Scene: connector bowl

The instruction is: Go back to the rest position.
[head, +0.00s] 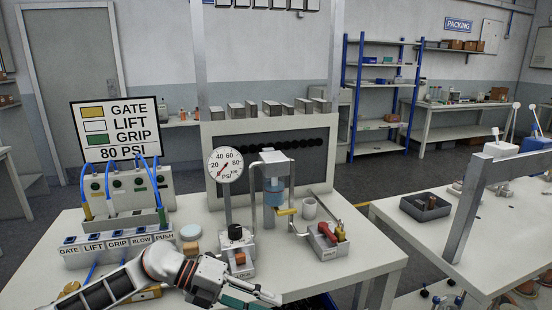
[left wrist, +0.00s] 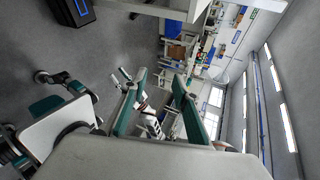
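My left gripper (head: 262,299) is at the bottom of the head view, in front of the bench's near edge, its arm coming in from the left. In the left wrist view its two teal fingers (left wrist: 157,95) stand apart with nothing held between them. In the head view its fingertips are partly cut by the lower frame edge.
A second table (head: 427,236) with a dark tray (head: 425,208) stands right.

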